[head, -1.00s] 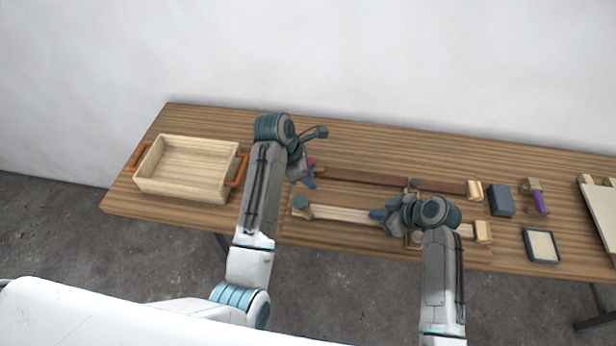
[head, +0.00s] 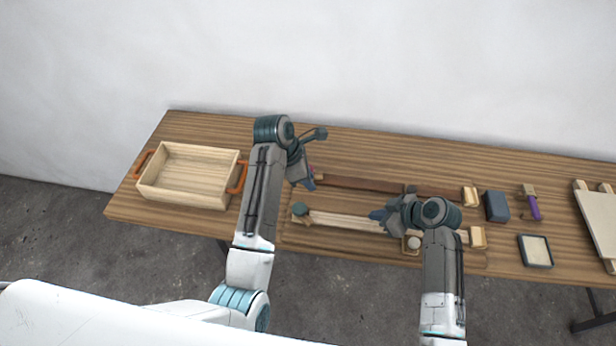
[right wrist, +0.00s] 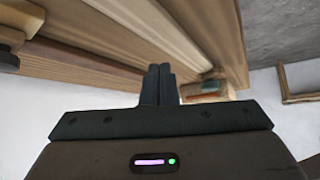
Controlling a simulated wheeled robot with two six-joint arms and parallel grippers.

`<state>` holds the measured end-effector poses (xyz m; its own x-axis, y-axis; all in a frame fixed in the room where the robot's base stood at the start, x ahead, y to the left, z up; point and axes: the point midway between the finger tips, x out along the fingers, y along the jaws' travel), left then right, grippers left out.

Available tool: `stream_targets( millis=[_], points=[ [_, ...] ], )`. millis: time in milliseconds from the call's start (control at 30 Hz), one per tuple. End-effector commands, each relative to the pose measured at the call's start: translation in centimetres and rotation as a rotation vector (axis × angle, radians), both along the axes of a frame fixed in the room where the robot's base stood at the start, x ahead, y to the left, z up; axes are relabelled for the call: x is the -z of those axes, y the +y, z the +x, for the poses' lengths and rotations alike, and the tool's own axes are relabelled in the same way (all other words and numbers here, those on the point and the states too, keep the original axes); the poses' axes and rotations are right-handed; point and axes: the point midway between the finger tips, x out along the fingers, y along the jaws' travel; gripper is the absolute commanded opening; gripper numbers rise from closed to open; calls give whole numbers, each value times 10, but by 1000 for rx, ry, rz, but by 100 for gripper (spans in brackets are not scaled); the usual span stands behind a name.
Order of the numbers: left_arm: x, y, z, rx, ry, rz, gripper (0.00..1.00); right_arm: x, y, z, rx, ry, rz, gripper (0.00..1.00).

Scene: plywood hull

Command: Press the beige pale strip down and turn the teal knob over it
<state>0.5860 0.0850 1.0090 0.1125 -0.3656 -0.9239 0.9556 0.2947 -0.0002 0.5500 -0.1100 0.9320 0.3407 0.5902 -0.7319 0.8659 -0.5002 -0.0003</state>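The beige pale strip (head: 345,222) lies lengthwise on the front part of a wooden fixture on the table. The teal knob (head: 300,209) is at its left end; whether it overlaps the strip is too small to tell. My right gripper (head: 377,215) is over the strip's middle, fingers pointing left; contact is unclear. In the right wrist view its fingers (right wrist: 158,84) are together with nothing visible between them, near a pale strip (right wrist: 160,30). My left gripper (head: 309,183) is behind the knob, near the left end of the dark strip (head: 355,183); its finger opening is unclear.
A wooden tray (head: 148,194) with orange handles stands left. Right of the fixture are a dark blue block (head: 496,206), a purple-handled tool (head: 534,207), a dark-framed pad (head: 523,252) and a pale board (head: 602,222). The back of the table is clear.

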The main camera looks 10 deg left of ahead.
Motion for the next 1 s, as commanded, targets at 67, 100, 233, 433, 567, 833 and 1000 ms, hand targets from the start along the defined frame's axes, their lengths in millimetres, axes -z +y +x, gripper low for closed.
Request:
stream_targets(
  millis=[67,100,233,433,567,833,1000],
  points=[
    [-4,0,0,0,0,0,24,-5,0,0,0,0,0,0],
    [-6,0,0,0,0,0,24,-7,0,0,0,0,0,0],
    [-10,0,0,0,0,0,24,-12,0,0,0,0,0,0],
    [-12,0,0,0,0,0,24,-18,0,0,-1,-1,1,0],
    [-12,0,0,0,0,0,24,-24,0,0,-1,-1,1,0],
    [-12,0,0,0,0,0,24,-35,0,0,-1,-1,1,0],
    [-12,0,0,0,0,0,24,-39,0,0,-1,-1,1,0]
  ],
)
